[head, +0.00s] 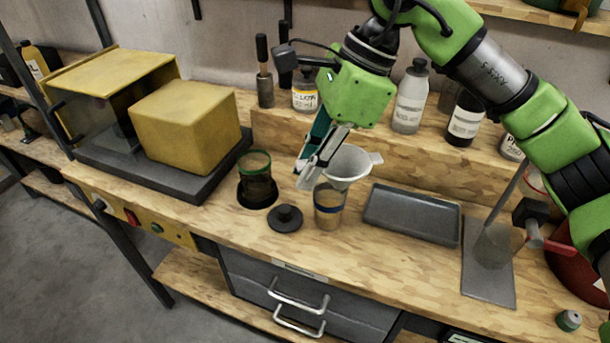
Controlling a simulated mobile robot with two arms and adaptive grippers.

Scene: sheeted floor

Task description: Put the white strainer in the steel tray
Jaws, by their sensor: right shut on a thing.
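The white strainer (350,164) is a funnel-like bowl with a small tab on its right side. My right gripper (309,176) comes down from above and is shut on the strainer's left side. The strainer is right above the mouth of a small cup with a blue band (328,212); I cannot tell whether they touch. The steel tray (412,214) is a dark, shallow, empty rectangle on the bench, just right of the cup. My left gripper is not in view.
A black lid (286,217) and a green-rimmed container (255,178) are left of the cup. Bottles (410,98) stand on the raised shelf behind. A metal stand (492,250) is right of the tray. A yellow block-shaped machine (185,125) fills the left.

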